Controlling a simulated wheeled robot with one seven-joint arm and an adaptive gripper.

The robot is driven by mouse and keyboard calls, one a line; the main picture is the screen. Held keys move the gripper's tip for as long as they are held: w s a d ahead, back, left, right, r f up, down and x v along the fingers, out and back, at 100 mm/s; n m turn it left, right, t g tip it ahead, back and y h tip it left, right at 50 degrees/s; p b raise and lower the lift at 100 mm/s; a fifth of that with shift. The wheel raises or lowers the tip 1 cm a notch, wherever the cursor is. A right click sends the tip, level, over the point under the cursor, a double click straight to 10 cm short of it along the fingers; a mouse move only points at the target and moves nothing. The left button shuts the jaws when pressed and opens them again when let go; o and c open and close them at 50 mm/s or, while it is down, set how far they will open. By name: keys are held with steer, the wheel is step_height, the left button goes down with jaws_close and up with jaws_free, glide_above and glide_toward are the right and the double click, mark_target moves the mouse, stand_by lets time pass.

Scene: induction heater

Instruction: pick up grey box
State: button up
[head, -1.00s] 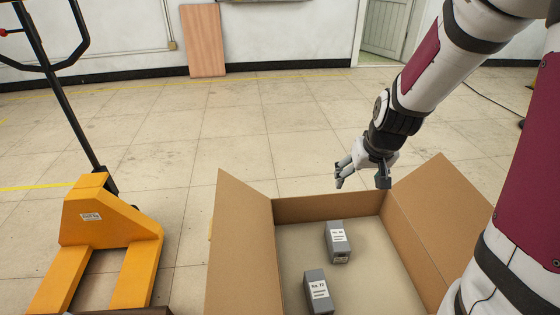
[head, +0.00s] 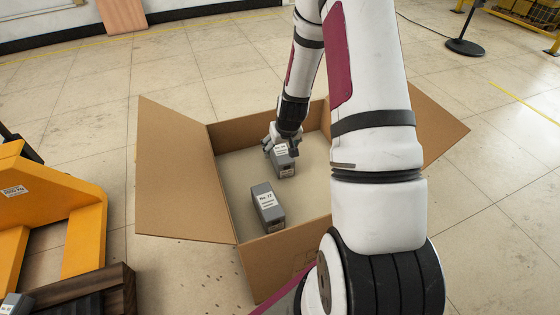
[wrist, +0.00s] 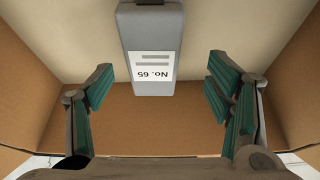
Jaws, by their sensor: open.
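Two grey boxes with white labels stand in an open cardboard box (head: 183,185). The farther grey box (head: 284,163) is by my gripper (head: 282,148) in the head view, its top partly hidden by the fingers. In the wrist view this grey box (wrist: 151,55) has a label reading "No. 65" and lies ahead, between the lines of the two fingers. My gripper (wrist: 160,95) is open, with nothing between its green-padded fingers. The nearer grey box (head: 267,208) stands apart, closer to the front wall.
The cardboard walls and raised flaps surround my gripper. A yellow pallet jack (head: 60,205) stands at the left. A dark wooden pallet (head: 120,290) with another grey box (head: 14,304) is at the lower left. A black stand base (head: 465,47) is at the far right.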

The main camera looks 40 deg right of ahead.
mark_target(282, 151)
steer(key=shift+d+b+x, duration=0.2)
steer(key=shift+b+x, duration=0.5)
steer(key=shift+x, duration=0.95)
steer(key=shift+d+b+x, duration=0.25)
steer(key=shift+b+x, duration=0.45)
steer(key=shift+x, duration=1)
steer(key=shift+s, duration=0.1)
steer(key=shift+f+b, duration=0.2)
steer(key=shift+b, duration=0.1)
steer(key=c, duration=1.6)
steer(key=shift+o, duration=0.2)
steer(key=shift+r, duration=0.1)
